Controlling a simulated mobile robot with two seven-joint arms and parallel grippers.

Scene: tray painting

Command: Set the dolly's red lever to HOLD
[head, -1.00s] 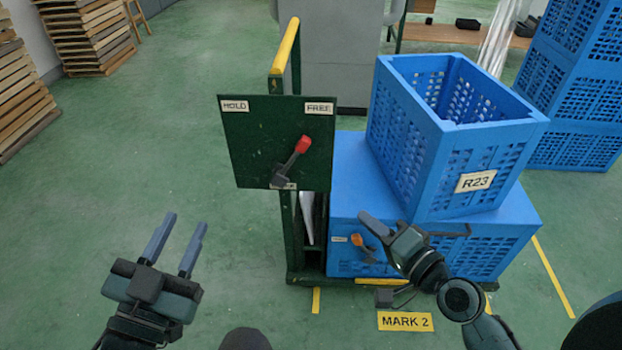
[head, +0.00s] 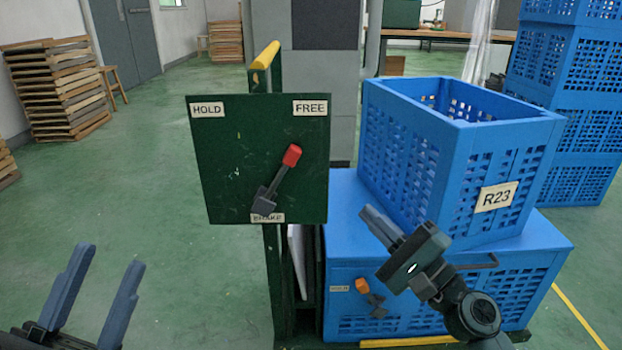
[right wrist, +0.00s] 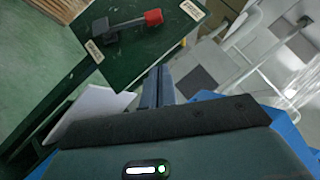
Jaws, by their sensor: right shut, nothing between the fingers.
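The dolly's green panel (head: 225,150) carries a HOLD label (head: 207,110) at its upper left, a FREE label (head: 310,107) at its upper right and a BRAKE label (head: 267,217) at the bottom. The red-tipped lever (head: 291,156) leans up and right, toward FREE. It also shows in the right wrist view (right wrist: 152,18). My right gripper (head: 367,212) is shut and empty, right of the panel and in front of the blue crates, apart from the lever. My left gripper (head: 107,262) is open and empty at the lower left.
A blue crate marked R23 (head: 470,150) sits on a larger blue crate (head: 345,250) on the dolly. A smaller orange-tipped lever (head: 362,286) is at the lower crate's front. A yellow-topped handle post (head: 265,55) rises behind the panel.

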